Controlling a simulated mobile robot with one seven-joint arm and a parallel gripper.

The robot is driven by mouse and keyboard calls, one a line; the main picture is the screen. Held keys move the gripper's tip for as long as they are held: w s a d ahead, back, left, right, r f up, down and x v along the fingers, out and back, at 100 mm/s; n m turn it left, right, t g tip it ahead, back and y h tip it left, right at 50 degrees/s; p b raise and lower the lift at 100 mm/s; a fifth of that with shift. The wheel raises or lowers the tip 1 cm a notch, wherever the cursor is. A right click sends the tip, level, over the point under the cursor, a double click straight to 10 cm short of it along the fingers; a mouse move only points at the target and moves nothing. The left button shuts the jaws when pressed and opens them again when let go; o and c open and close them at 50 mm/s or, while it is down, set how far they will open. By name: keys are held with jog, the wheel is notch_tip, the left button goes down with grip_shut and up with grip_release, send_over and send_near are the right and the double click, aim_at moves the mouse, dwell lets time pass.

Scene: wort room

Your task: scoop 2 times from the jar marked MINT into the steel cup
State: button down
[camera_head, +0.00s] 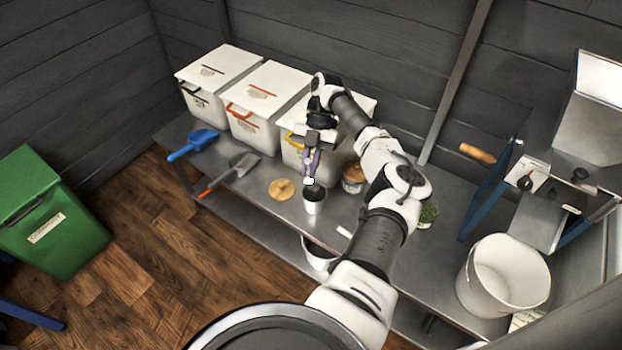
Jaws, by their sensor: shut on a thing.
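My gripper (314,146) is shut on a small scoop (308,166) with a purplish handle, held pointing down. The scoop's pale lower end is just above the mouth of the steel cup (313,204), which stands upright on the bench. I cannot tell whether the scoop holds anything. A jar with a tan top (353,177) stands right of the cup, partly hidden by my arm. A jar with green contents (428,214) stands farther right, also partly behind my arm. I cannot read a MINT mark on either jar. A round wooden lid (281,189) lies left of the cup.
The steel bench (255,187) carries white lidded bins (262,92) at the back, a blue scoop (193,144) and a metal scoop (232,172) at left. A white bucket (503,276) stands at right. A green bin (48,215) is on the floor.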

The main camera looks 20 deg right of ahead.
aim_at(307, 161)
jog(key=shift+r, duration=0.1)
jog(key=shift+s+r+t+h+p, duration=0.1)
jog(key=shift+r+t+h+p, duration=0.2)
jog(key=shift+p, duration=0.4)
jog(key=shift+a+t+h+p, duration=0.1)
jog(key=shift+t+h+p, duration=0.2)
jog(key=shift+t+p, duration=0.3)
jog(key=shift+s+r+t+h, duration=0.1)
jog(key=shift+r+t+h, duration=0.05)
jog(key=shift+t+h, duration=0.55)
jog(key=shift+a+t+h+b, duration=0.1)
jog(key=shift+t+h+b, duration=0.35)
jog(key=shift+t, duration=0.35)
jog(key=t+h+b, duration=0.2)
jog(key=b, duration=0.1)
jog(key=shift+s+a+r+t, duration=0.1)
jog(key=shift+s+r+t, duration=0.1)
jog(key=shift+r+t, duration=0.1)
jog(key=t+h+b, duration=0.1)
jog(key=b, duration=0.1)
jog(key=t+h+b, duration=0.1)
jog(key=b, duration=0.1)
jog(key=shift+r, duration=0.3)
jog(key=shift+s+r+t+h+b, duration=0.1)
jog(key=shift+r+t+h+b, duration=0.2)
jog(key=shift+t+b, duration=0.3)
jog(key=shift+a, duration=0.1)
